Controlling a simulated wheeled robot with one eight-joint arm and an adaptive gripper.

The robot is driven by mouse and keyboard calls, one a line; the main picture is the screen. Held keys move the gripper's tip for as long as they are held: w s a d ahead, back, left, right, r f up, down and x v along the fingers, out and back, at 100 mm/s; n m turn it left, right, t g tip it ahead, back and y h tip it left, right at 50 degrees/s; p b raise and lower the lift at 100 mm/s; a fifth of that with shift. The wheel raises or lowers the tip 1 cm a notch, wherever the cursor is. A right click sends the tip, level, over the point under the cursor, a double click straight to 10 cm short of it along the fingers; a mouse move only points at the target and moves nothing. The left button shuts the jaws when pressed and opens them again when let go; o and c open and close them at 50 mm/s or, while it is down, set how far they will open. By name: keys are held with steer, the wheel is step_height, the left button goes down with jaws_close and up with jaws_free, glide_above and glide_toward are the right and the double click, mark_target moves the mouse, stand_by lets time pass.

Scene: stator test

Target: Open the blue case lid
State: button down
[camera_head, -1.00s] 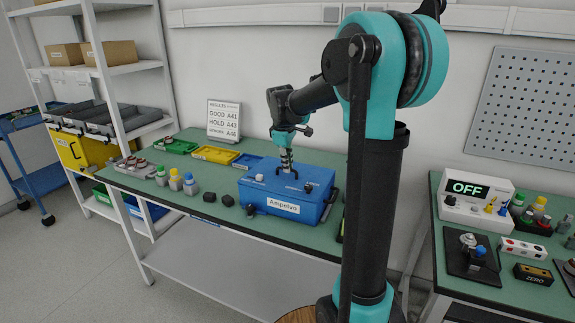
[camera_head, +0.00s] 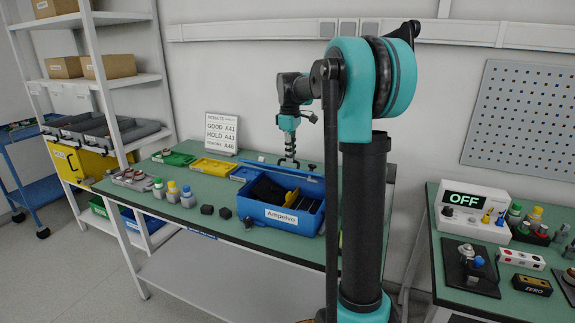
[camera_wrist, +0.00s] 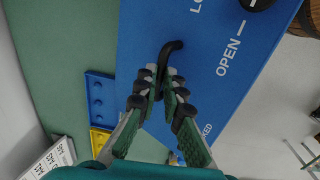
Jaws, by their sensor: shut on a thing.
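The blue case (camera_head: 292,220), with a white label reading Ampelvo, stands on the green bench with its lid (camera_head: 285,178) raised. Its dark inside shows with a yellow piece in it. In the wrist view the blue lid (camera_wrist: 215,75) bears the words OPEN and part of LOCKED, with a black curved handle (camera_wrist: 170,50) on it. My gripper (camera_wrist: 162,78) is shut on this handle, its fingertips around the handle's lower end. In the head view my gripper (camera_head: 290,160) is at the top of the raised lid, above and behind the case.
Green and yellow trays (camera_head: 213,167) and a results sign (camera_head: 221,132) stand to the left along the back. Small bottles (camera_head: 172,191) and black blocks (camera_head: 225,213) are left of the case. A second bench (camera_head: 425,290) with an OFF display box (camera_head: 470,203) is at the right.

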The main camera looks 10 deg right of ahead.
steer(key=w+d+f+g, duration=0.1)
steer(key=w+d, duration=0.9)
steer(key=w, duration=0.4)
steer(key=shift+w+d+f+y, duration=0.15)
steer(key=shift+f+y, duration=0.25)
steer(key=c, duration=1.6)
jaws_free()
steer(key=shift+a, duration=0.2)
steer(key=shift+c, duration=0.2)
steer(key=shift+o, duration=0.2)
steer(key=shift+a, duration=0.1)
steer(key=shift+r, duration=0.1)
